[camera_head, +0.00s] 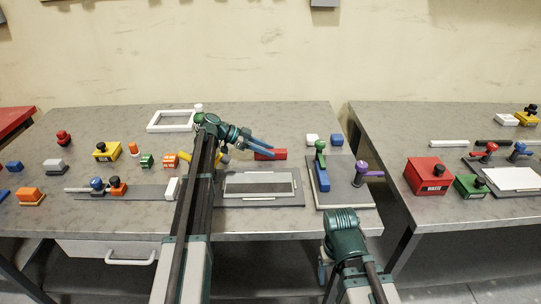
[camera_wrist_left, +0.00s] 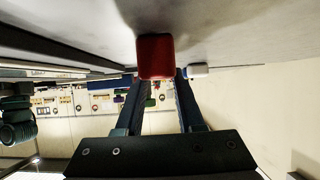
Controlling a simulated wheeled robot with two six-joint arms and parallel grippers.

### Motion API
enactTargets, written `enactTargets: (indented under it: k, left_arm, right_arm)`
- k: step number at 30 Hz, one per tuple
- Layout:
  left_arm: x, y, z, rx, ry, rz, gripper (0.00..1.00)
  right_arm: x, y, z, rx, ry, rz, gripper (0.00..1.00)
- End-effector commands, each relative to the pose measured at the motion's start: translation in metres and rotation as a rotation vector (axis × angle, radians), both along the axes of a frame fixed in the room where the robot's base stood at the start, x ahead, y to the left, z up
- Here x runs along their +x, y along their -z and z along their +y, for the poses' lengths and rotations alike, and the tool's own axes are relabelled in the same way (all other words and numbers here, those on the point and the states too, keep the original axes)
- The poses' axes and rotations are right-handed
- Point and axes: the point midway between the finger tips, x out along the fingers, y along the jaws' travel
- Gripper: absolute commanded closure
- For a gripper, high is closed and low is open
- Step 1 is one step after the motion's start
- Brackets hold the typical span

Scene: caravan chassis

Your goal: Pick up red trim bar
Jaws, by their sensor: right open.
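The red trim bar (camera_head: 270,154) lies on the workbench behind the grey plate with the white frame. In the left wrist view its red end (camera_wrist_left: 155,57) faces the camera, at the fingertips. My left gripper (camera_head: 273,149) reaches over the bench from the left, low beside the bar. Its blue fingers (camera_wrist_left: 159,76) are apart, one on each side of the bar's end; a small gap shows at the right finger. My right gripper (camera_head: 322,270) is open, low in front of the bench edge, and partly hidden by its own wrist.
A grey panel with a white frame (camera_head: 260,203) lies in front of the bar. A board with green, blue and purple handled pieces (camera_head: 350,197) is to the right. Several small parts crowd the left.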

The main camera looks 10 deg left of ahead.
Motion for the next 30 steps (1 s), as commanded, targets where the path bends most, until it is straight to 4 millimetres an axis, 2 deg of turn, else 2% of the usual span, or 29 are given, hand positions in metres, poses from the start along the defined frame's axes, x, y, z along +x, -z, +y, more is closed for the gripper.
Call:
enactTargets:
  k: [1, 5, 20, 26, 30]
  left_arm:
    - [0.000, 0.000, 0.000, 0.000, 0.000, 0.000, 0.78]
    - [0.000, 0.000, 0.000, 0.000, 0.000, 0.000, 1.00]
    - [0.000, -0.005, 0.000, 0.000, 0.000, 0.000, 1.00]
    - [0.000, -0.024, 0.000, 0.000, 0.000, 0.000, 1.00]
    - [0.000, -0.044, 0.000, 0.000, 0.000, 0.000, 1.00]
  right_arm:
    - [0.000, 0.000, 0.000, 0.000, 0.000, 0.000, 0.23]
    - [0.000, 0.000, 0.000, 0.000, 0.000, 0.000, 0.23]
    - [0.000, -0.005, 0.000, 0.000, 0.000, 0.000, 0.23]
    - [0.000, -0.023, 0.000, 0.000, 0.000, 0.000, 0.23]
    - [0.000, -0.044, 0.000, 0.000, 0.000, 0.000, 0.23]
